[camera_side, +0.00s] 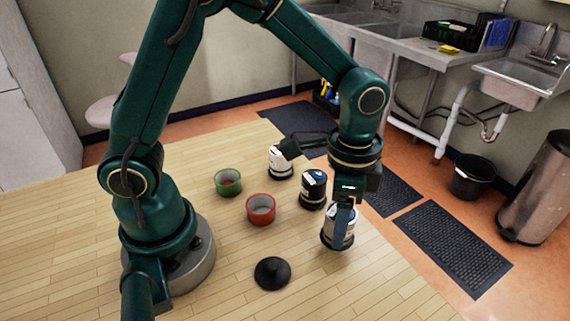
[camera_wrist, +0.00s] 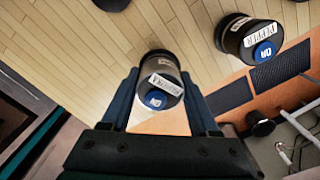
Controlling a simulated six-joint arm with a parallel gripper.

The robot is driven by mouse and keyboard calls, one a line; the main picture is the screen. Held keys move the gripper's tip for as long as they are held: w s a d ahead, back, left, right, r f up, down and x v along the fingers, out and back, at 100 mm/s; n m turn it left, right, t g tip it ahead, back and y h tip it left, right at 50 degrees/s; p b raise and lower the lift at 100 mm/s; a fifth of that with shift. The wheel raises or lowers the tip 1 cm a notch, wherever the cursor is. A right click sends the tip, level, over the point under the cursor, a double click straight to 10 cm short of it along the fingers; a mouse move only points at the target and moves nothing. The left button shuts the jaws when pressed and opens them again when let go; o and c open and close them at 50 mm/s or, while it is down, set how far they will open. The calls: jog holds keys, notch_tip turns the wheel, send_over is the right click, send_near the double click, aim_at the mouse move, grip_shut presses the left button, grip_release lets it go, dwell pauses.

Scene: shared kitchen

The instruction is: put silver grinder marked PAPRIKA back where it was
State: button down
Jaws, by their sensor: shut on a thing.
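The silver grinder (camera_side: 337,232) stands upright near the table's right edge in the side view. In the wrist view the grinder (camera_wrist: 162,75) carries a white label that appears to read PAPRIKA and a blue spot on its top. My gripper (camera_side: 344,215) points down and is shut on it, with one finger on each side in the wrist view (camera_wrist: 160,88). I cannot tell whether its base touches the table. A finger hides part of its body in the side view.
A black grinder (camera_side: 312,192), marked PEPPER in the wrist view (camera_wrist: 250,40), stands close behind. A white grinder (camera_side: 281,163) stands farther back. A red bowl (camera_side: 261,217), a green bowl (camera_side: 228,189) and a black lid-like piece (camera_side: 272,273) sit left. The wooden table's (camera_side: 385,285) front right is clear.

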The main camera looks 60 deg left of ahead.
jog(key=shift+f, duration=1.25)
jog(key=shift+f, duration=0.15)
jog(key=shift+c, duration=0.7)
grip_release()
